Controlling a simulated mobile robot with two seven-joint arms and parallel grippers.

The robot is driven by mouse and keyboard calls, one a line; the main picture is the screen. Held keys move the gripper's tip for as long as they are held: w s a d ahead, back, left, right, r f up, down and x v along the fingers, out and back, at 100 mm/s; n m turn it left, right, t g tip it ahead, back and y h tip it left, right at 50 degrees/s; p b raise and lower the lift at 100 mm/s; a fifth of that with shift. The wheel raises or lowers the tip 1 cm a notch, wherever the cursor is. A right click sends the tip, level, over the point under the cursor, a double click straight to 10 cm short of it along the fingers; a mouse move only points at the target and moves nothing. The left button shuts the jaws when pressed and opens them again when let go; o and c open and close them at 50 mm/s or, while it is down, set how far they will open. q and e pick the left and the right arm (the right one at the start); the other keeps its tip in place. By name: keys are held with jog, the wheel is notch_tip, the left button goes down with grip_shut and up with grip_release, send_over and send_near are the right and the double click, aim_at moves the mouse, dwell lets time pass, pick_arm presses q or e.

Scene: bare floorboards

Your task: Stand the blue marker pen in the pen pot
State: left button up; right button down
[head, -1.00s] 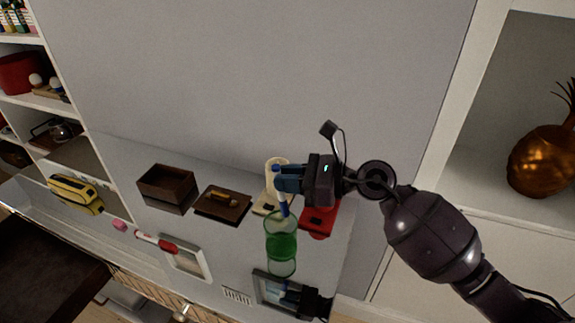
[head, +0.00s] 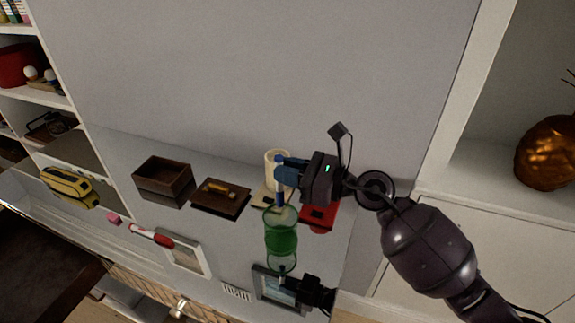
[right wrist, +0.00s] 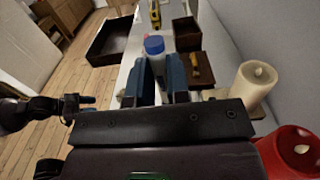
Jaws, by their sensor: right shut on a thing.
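The blue marker pen (head: 280,199) is in my right gripper (head: 281,173), which is shut on it. The pen points downward, and its blue cap (right wrist: 153,45) shows between the fingertips in the right wrist view. The green see-through pen pot (head: 281,239) stands on the glossy pale top below the gripper. The pen's lower part is over the back of the pot's rim in the head view; I cannot tell whether its tip is inside the pot. The pot is not clearly seen in the right wrist view.
A cream candle (right wrist: 251,85) and a red candle-like thing (right wrist: 300,150) stand close to the gripper. A brown tray (head: 222,203), an open brown box (head: 163,180), a red and white pen (head: 150,236) and a picture frame (head: 187,256) lie further left. A wall rises behind.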

pick_arm(q)
jog(key=shift+w+d+f+b, duration=0.2)
jog(key=shift+f+b, duration=0.6)
jog(key=shift+b, duration=0.4)
jog(key=shift+w+d+f+b, duration=0.1)
jog(key=shift+w+f+b, duration=0.1)
jog(key=shift+f+b, duration=0.8)
pick_arm(e)
notch_tip(320, 180, down, 9)
pick_arm(q)
jog(key=shift+r, duration=0.2)
pick_arm(e)
jog(key=shift+r, duration=0.1)
jog(key=c, duration=1)
grip_release()
jog(key=shift+d, duration=0.1)
